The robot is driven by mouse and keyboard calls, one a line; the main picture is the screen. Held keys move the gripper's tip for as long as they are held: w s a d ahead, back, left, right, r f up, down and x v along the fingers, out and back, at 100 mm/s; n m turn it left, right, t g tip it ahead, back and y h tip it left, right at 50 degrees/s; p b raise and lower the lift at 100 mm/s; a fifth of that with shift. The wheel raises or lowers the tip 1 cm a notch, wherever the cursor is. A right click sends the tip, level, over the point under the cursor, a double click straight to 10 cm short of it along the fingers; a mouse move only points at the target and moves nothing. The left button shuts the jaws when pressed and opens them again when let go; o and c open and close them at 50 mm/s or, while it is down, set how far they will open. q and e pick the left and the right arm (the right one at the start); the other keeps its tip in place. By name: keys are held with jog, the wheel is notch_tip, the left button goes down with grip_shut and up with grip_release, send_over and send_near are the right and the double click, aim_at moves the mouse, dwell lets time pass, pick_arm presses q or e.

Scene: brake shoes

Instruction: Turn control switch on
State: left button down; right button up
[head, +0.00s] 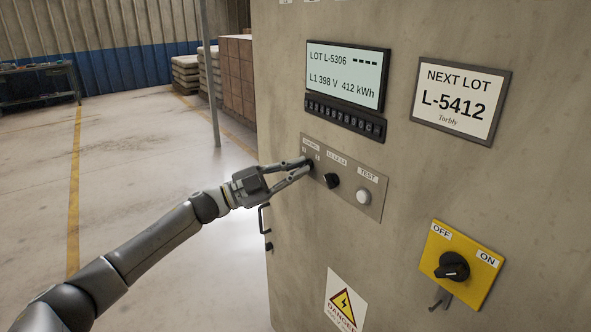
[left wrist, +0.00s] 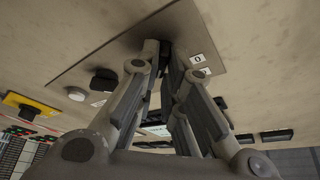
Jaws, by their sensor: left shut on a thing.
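The control switch (head: 310,163) is the leftmost item on the small grey panel (head: 376,212), under a label that appears to read CONTROL. My left gripper (head: 306,170) reaches it from the left, with its fingertips at the panel face and shut on the switch knob. My right gripper is not in view.
Beside the control switch are a black selector (head: 332,181) and a white TEST button (head: 363,197). A yellow OFF/ON plate (head: 481,262) with a black knob is lower right. A display (head: 345,76) and number strip (head: 345,117) are above. Open floor lies left of the cabinet.

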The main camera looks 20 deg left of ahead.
pick_arm(q)
jog(key=shift+r, duration=0.2)
jog(key=c, duration=1.6)
grip_release()
jog(key=shift+o, duration=0.2)
jog(key=shift+d+f, duration=0.1)
jog(key=shift+f, duration=0.05)
jog(key=v, duration=1.2)
